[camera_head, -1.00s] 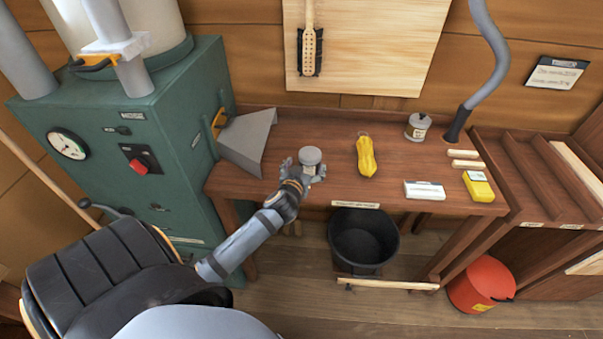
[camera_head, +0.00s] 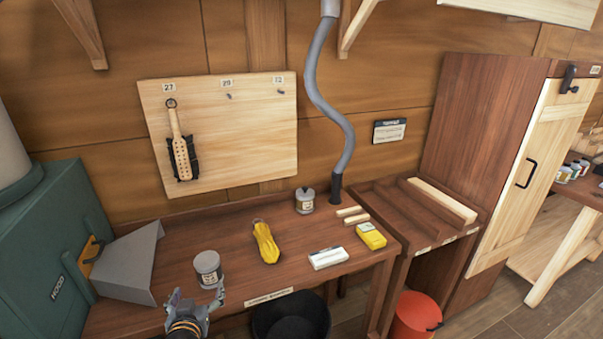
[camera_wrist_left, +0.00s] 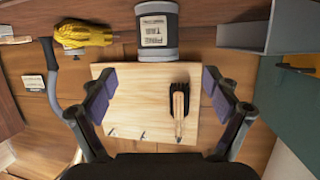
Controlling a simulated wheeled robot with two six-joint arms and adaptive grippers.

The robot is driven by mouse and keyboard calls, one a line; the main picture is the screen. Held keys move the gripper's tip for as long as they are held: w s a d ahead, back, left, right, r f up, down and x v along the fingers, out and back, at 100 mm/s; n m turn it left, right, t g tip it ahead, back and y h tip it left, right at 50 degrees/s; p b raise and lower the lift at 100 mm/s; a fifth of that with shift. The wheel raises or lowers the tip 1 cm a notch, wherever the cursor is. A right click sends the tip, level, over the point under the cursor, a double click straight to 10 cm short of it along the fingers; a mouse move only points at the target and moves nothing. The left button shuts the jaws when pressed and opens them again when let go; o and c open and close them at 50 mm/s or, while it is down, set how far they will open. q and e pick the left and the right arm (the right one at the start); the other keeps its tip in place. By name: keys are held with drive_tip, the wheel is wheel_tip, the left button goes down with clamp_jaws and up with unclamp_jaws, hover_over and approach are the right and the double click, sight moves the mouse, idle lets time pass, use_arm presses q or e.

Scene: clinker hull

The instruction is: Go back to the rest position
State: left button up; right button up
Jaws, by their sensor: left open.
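My left gripper (camera_head: 196,306) is at the front left of the wooden bench (camera_head: 190,229), open and empty. A grey tin with a pale label (camera_head: 208,269) stands upright on the bench just beyond its fingertips. In the left wrist view the open fingers (camera_wrist_left: 163,95) have nothing between them, and the tin (camera_wrist_left: 156,30) is beyond them, apart from them. My right gripper is in neither view.
A grey metal hood (camera_head: 130,263) is at left. A black bucket (camera_head: 292,318) and red bucket (camera_head: 414,317) stand below.

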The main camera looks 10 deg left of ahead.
use_arm(q)
drive_tip(key=s+d+f+m+g+h, duration=0.25)
drive_tip(key=s+d+f+g, duration=0.25)
drive_tip(key=s, duration=0.4)
drive_tip(key=s+d+f+m+g+h, duration=0.2)
drive_tip(key=s+d+f+m+g, duration=0.1)
drive_tip(key=s+d+f+g, duration=0.4)
drive_tip(key=s+a+f+t, duration=0.1)
drive_tip(key=s+a+f, duration=0.15)
drive_tip(key=f, duration=1.05)
drive_tip(key=s+a+f, duration=0.2)
drive_tip(key=a+f, duration=0.1)
drive_tip(key=f, duration=1)
drive_tip(key=s+f+n+g, duration=0.1)
drive_tip(key=s+f, duration=1.3)
drive_tip(key=s, duration=0.3)
drive_tip(key=shift+s+a, duration=0.25)
drive_tip(key=shift+a, duration=0.1)
